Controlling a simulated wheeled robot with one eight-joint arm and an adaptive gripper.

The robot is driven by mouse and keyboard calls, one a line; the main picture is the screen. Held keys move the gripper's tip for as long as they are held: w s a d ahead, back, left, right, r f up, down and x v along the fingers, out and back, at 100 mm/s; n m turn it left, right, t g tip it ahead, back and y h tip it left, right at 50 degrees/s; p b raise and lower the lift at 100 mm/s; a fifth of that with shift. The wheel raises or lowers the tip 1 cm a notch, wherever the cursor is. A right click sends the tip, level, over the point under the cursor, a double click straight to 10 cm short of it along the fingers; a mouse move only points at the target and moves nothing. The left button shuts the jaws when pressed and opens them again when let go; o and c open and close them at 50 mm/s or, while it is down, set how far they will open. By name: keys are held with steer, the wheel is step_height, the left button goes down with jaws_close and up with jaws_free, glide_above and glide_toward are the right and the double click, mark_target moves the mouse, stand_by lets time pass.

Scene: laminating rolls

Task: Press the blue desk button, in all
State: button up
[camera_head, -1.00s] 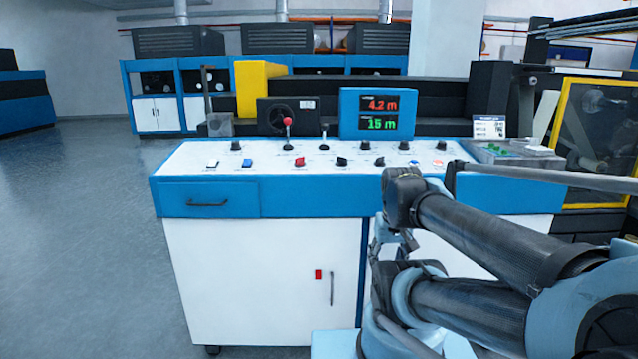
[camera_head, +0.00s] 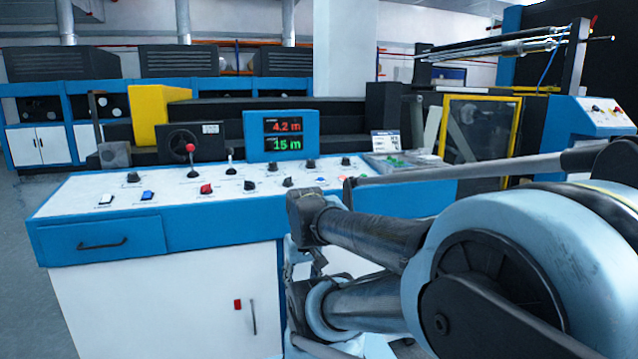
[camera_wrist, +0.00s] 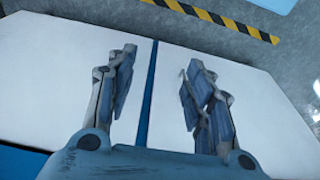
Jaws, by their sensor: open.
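The blue desk button (camera_head: 147,196) is a small blue rocker on the white top of the control desk (camera_head: 75,197), near its front edge. It sits between a white button (camera_head: 106,199) and a red one (camera_head: 207,189). My gripper (camera_wrist: 160,75) is open and empty in the wrist view, its two fingers apart in front of white panels with a blue strip between them. In the head view my arm reaches in from the right, in front of the desk's right part, well right of the blue button. The blue button does not show in the wrist view.
A yellow-framed machine (camera_head: 478,140) is at the right. Yellow-black floor tape (camera_wrist: 225,20) shows in the wrist view.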

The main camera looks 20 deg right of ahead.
jaws_close()
stand_by(1.2)
